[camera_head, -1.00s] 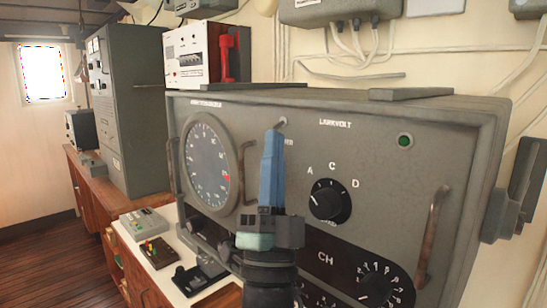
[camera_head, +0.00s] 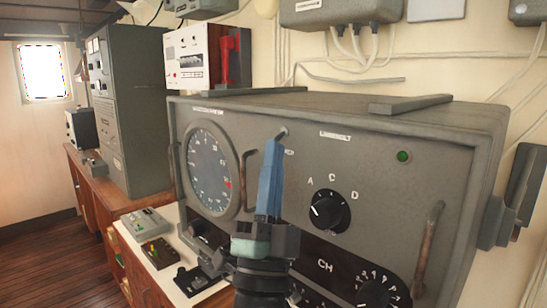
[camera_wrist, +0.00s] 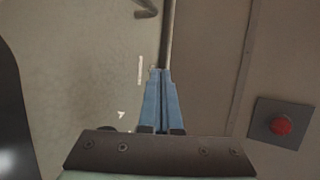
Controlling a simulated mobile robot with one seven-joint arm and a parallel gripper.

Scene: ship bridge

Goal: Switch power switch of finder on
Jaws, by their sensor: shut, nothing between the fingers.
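The finder (camera_head: 380,180) is a large grey box with a round dial (camera_head: 209,168) at left and black knobs at right. A small light toggle (camera_head: 284,131), apparently its power switch, sits at the upper middle of the panel; its position is hard to tell. My gripper (camera_head: 273,143) has blue fingers, shut and empty, pointing up just below the toggle. I cannot tell whether they touch it. In the wrist view my shut fingers (camera_wrist: 160,74) point toward a thin rod (camera_wrist: 168,35); the toggle is not clear there. A dark green lamp (camera_head: 403,156) is at the panel's upper right.
Handles stand out from the panel: one beside the dial (camera_head: 249,180) near my fingers, and one at right (camera_head: 427,250). Small devices (camera_head: 157,252) lie on the desk at lower left. A red button (camera_wrist: 281,125) shows in the wrist view.

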